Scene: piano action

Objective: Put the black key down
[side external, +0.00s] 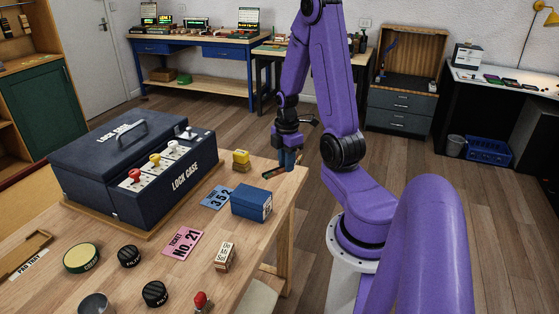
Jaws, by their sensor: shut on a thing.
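My gripper (287,158) points down at the far right corner of the wooden table, just over a small dark tray (270,174) with coloured bits in it. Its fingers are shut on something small. The held thing is too small and dark to make out, but fits the black key. I cannot tell whether it touches the tray or the table. The dark blue lock case (105,160) stands at the left of the table, with red, yellow and white knobs on a white strip.
Near my gripper are a yellow block (241,157), a blue box (252,204) and a blue 352 tag (217,197). A pink ticket (183,243), a small white box (225,256), round tins (82,258) and a red-topped stamp (201,300) lie nearer. Bare wood shows between them.

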